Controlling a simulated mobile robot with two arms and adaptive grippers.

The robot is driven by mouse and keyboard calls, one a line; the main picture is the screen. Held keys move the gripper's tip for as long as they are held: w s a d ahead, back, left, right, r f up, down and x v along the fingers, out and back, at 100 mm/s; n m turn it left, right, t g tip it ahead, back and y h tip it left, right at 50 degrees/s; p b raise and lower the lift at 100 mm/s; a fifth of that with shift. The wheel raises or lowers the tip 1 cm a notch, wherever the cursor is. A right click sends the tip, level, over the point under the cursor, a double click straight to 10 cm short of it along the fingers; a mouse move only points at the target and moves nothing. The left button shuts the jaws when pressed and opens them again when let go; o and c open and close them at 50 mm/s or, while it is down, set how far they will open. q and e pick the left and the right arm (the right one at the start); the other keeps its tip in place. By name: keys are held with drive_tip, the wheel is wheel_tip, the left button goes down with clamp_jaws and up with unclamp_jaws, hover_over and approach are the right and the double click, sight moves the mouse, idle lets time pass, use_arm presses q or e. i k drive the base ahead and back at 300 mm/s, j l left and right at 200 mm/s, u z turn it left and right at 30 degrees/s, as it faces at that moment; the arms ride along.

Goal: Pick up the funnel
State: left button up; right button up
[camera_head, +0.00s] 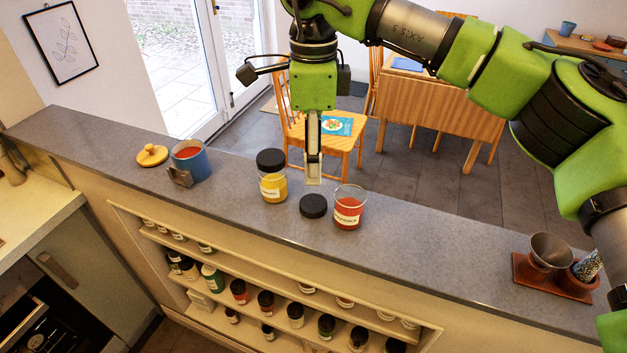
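The funnel (550,247) is grey and metallic-looking. It sits wide mouth up at the right end of the grey counter, on or over a reddish-brown tray (524,275); its lower end is hard to make out. My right gripper (313,182) points down above the middle of the counter, well to the left of the funnel. Its fingers line up in this view, so I cannot tell whether they are open or shut. No object shows in them. My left gripper is not in view.
A terracotta bowl (577,281) with a patterned item stands beside the funnel. Near my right gripper are a yellow jar (273,187), a black lid (313,206) and an open red jar (348,212). A blue pot (191,162) stands left. The counter between red jar and tray is clear.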

sight(547, 249)
drive_tip(key=k, duration=1)
